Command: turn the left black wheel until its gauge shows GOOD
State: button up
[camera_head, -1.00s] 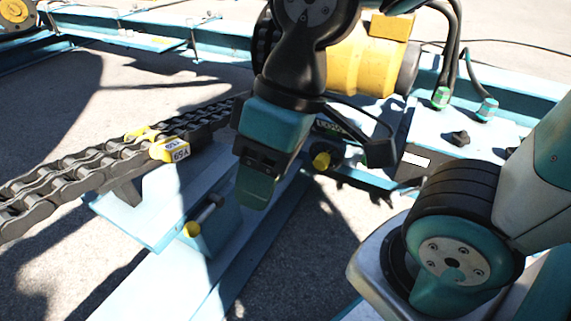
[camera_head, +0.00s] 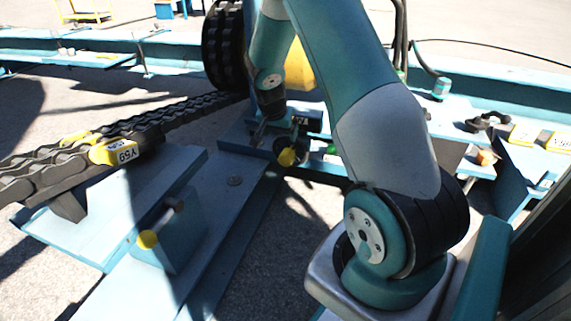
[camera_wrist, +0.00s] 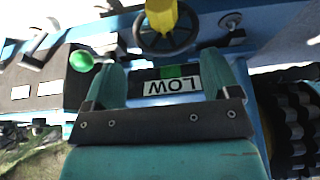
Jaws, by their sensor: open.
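In the head view my gripper (camera_head: 276,132) is small and far off, close to the yellow knob (camera_head: 287,157). The wheel there is dark and partly hidden, and the gauge is too small to read.
A heavy chain (camera_head: 50,165) with a yellow tag (camera_head: 115,151) lies at left on blue beams. Black toothed rollers (camera_wrist: 288,125) flank my gripper at right. A green button (camera_wrist: 81,60) is at left.

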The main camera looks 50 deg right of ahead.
aim_at(284, 156)
jog(key=b+x, duration=0.7)
jog(key=x, duration=0.9)
jog(key=shift+f, duration=0.3)
jog(key=c, duration=1.3)
jog(key=shift+o, duration=0.2)
jog(key=shift+a, duration=0.1)
